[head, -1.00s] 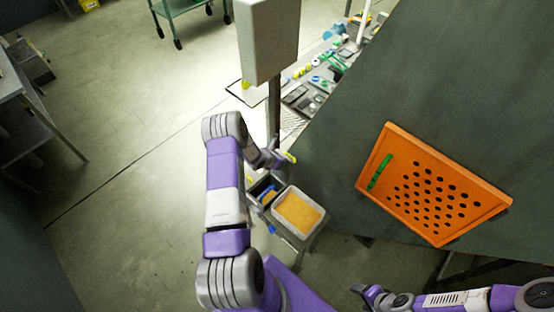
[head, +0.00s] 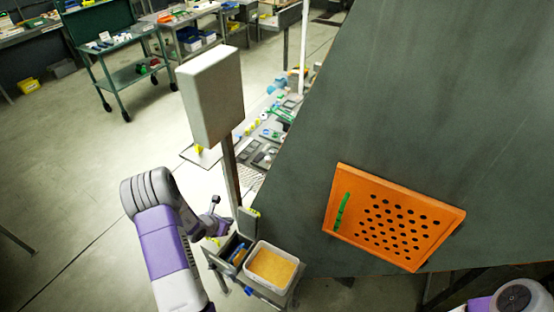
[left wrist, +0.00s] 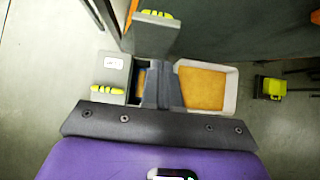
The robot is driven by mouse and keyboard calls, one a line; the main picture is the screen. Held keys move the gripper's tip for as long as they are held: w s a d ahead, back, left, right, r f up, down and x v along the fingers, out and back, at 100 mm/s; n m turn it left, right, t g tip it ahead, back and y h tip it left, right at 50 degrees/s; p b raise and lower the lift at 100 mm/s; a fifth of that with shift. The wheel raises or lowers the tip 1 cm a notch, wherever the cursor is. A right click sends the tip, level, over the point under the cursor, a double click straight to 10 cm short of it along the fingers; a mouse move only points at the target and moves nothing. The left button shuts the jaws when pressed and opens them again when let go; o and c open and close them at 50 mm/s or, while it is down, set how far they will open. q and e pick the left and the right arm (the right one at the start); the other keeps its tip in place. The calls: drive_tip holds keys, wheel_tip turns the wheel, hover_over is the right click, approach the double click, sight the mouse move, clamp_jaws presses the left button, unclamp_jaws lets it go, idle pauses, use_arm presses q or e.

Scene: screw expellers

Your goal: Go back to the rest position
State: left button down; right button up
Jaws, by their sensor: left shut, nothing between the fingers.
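My left arm reaches in from the bottom left of the head view. Its gripper (head: 214,208) is just left of a grey post, near a small stand with bins, and looks empty. In the left wrist view my left gripper (left wrist: 160,88) has its fingers together, over the gap between a dark bin and a white bin of yellow-orange material. Only a purple and dark piece of my right arm shows at the bottom right corner of the head view. My right gripper is out of view.
The white bin (head: 272,269) and a dark bin (head: 236,252) stand close to the left gripper. A grey box on a post (head: 211,95) rises behind it. A large dark panel with an orange perforated plate (head: 395,217) fills the right. Open floor lies left.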

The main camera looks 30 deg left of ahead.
use_arm(q)
drive_tip(key=s+d+f+m+g+h+b, duration=0.1)
drive_tip(key=s+d+f+m, duration=0.4)
drive_tip(key=d+m, duration=0.6)
drive_tip(key=s+d+f+m+g+h+b, duration=0.1)
drive_tip(key=s+d+f+m+g+b, duration=0.3)
drive_tip(key=d+m, duration=0.7)
drive_tip(key=s+d+f+m+g+h+b, duration=0.2)
drive_tip(key=s+d+f+m, duration=0.3)
drive_tip(key=d+m, duration=0.6)
drive_tip(key=shift+s+d+f+g+b, duration=0.35)
drive_tip(key=shift+s+d+b, duration=0.3)
drive_tip(key=shift+d+b, duration=0.3)
